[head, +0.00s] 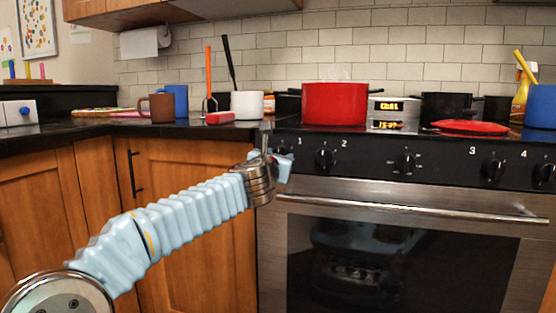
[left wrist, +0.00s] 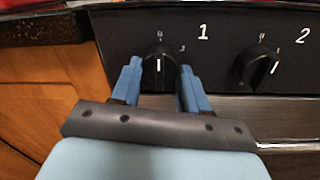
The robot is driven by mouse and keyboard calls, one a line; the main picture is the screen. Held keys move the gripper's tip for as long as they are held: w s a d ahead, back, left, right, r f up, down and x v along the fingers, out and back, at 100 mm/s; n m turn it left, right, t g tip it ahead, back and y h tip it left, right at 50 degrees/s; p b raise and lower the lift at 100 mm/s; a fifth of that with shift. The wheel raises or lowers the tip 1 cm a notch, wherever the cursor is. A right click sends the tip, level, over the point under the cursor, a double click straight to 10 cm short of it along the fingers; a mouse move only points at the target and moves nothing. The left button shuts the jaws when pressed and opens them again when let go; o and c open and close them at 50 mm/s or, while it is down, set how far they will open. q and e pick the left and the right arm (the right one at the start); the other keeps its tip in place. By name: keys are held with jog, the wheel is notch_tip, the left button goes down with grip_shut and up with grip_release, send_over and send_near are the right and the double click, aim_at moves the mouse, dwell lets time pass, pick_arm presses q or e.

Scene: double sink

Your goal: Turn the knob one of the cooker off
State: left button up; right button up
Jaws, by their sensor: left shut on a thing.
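The cooker's black control panel (head: 370,152) carries several black knobs with white numbers. In the left wrist view, knob one (left wrist: 159,66), left of the number 1, sits between the two blue fingers of my left gripper (left wrist: 160,84). The gripper is shut on it. In the head view my left gripper (head: 282,163) is at the panel's left end and hides knob one. Knob two (head: 325,158) is just to its right and also shows in the left wrist view (left wrist: 260,66). My right gripper is not in view.
The oven handle (head: 400,207) runs below the panel. A red pot (head: 335,103) and a dark pot (head: 447,106) stand on the cooker, with a red lid (head: 470,127) near its front. A white mug (head: 247,104) and a brown mug (head: 162,107) stand on the left counter.

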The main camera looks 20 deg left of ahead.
pick_arm(q)
jog(key=shift+f, duration=0.2)
dwell(0.4)
jog(key=o, duration=1.1)
jog(key=shift+r, duration=0.1)
jog(key=shift+c, duration=0.2)
jog(key=shift+s, duration=0.15)
jog(key=s+b, duration=0.1)
jog(key=s, duration=1.2)
jog(key=shift+s+d, duration=0.25)
